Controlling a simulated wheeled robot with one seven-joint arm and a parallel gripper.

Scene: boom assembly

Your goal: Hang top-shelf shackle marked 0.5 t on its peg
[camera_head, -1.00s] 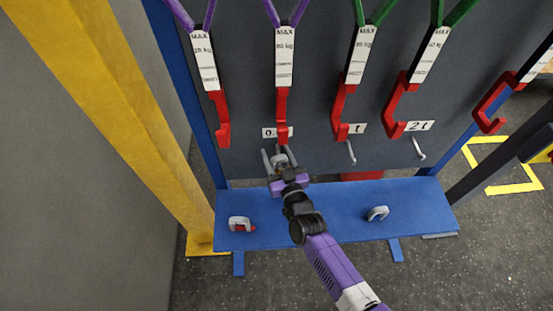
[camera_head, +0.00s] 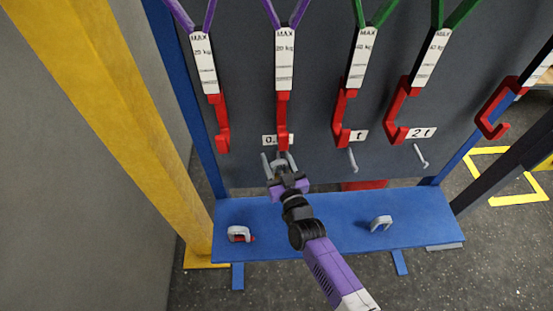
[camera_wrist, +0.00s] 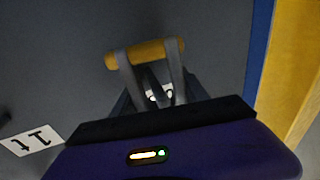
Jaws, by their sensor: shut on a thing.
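My gripper (camera_head: 281,170) is shut on a grey shackle in front of the dark board, below the partly hidden 0.5 t label (camera_head: 269,140). In the wrist view the shackle (camera_wrist: 128,75) shows two grey sides and a yellow pin (camera_wrist: 145,53) across its far end. My dark fingers lie between its sides. A grey rod (camera_head: 266,166) just left of my gripper looks like the peg under this label. I cannot tell whether the shackle touches it. Any marking on the shackle is unreadable.
Red hooks (camera_head: 284,120) hang just above my gripper. Bare pegs (camera_head: 353,160) (camera_head: 421,156) stand under the 1 t and 2 t labels. Two other shackles (camera_head: 239,234) (camera_head: 381,223) sit on the blue shelf (camera_head: 340,215). A yellow post (camera_head: 130,130) rises at left.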

